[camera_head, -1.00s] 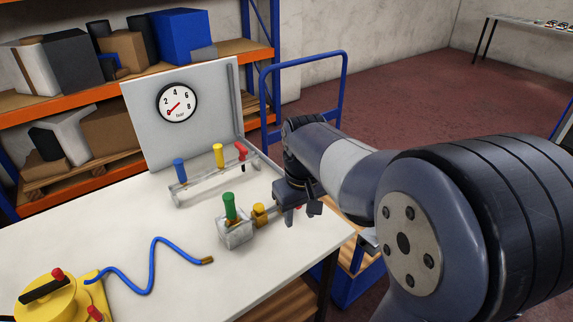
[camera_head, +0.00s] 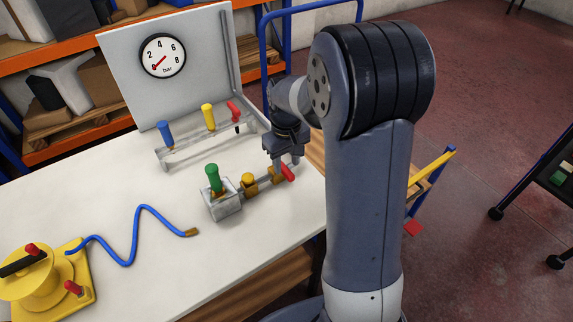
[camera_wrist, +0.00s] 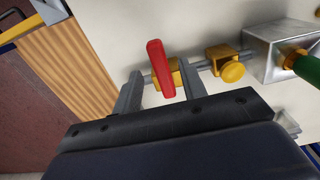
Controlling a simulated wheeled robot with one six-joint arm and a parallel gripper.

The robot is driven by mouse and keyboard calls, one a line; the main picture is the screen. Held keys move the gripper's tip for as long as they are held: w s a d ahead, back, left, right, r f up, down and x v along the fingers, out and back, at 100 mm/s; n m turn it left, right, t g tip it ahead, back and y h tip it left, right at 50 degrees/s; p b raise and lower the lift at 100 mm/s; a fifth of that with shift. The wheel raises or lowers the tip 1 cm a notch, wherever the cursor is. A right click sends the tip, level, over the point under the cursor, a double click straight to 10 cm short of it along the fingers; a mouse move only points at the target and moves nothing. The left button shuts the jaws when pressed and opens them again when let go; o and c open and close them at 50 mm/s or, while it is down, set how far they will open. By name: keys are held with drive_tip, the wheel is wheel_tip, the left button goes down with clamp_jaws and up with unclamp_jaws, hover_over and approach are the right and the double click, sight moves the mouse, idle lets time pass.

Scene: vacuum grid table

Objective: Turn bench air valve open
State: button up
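The bench air valve's red handle (camera_head: 288,172) lies at the right end of a pipe on the white bench and crosses the pipe's line. In the wrist view the red handle (camera_wrist: 161,68) sits over a brass body (camera_wrist: 171,78). My gripper (camera_head: 286,162) is low over this end of the pipe. In the wrist view my gripper (camera_wrist: 160,86) is open, with one finger on each side of the handle and gaps visible between. The round gauge (camera_head: 162,55) on the grey panel has its red needle pointing to the lower left, near the low end.
A yellow knob (camera_head: 249,181) and a metal block with a green handle (camera_head: 212,178) stand left along the pipe. Behind is a manifold (camera_head: 205,143) with blue, yellow and red levers. A blue hose (camera_head: 145,208) lies on the bench, near a yellow reel (camera_head: 35,270).

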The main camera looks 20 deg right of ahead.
sight(284, 171)
drive_tip(key=shift+f, duration=1.2)
drive_tip(key=shift+c, duration=0.6)
clamp_jaws()
